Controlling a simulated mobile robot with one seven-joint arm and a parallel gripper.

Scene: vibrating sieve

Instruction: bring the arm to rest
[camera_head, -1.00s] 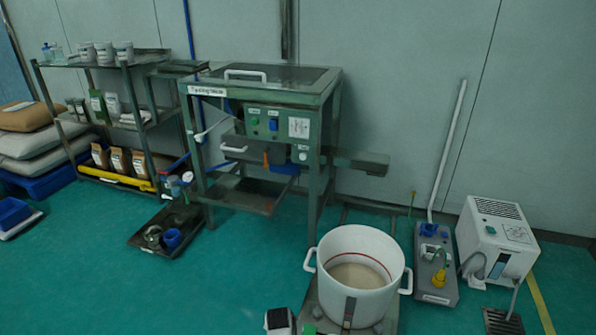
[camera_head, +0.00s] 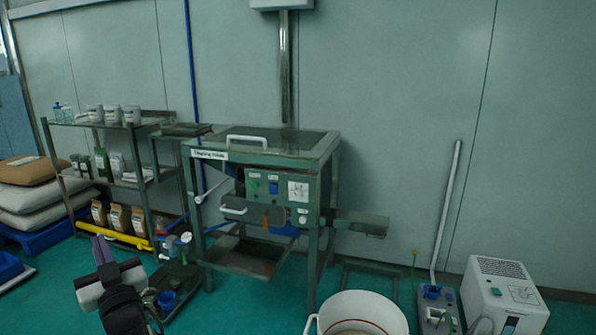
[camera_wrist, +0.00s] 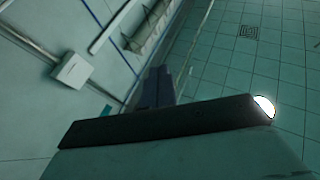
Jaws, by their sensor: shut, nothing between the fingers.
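My gripper (camera_head: 101,243) rises into the lower left of the head view, with narrow purple-grey fingers above a pale body and a dark wrist. It points upward, in front of the shelf rack as seen from the head. In the wrist view my gripper (camera_wrist: 157,75) shows its fingers close together with nothing between them. The vibrating sieve machine (camera_head: 262,145), a green-grey frame with a control panel, stands against the wall to the right of the gripper in the head view, apart from it.
A shelf rack (camera_head: 138,185) with cups and bags stands at the left, by stacked sacks (camera_head: 30,200). A dark floor tray (camera_head: 185,300) lies behind my arm. A white pot (camera_head: 358,305) and a white box unit (camera_head: 500,292) stand at the lower right.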

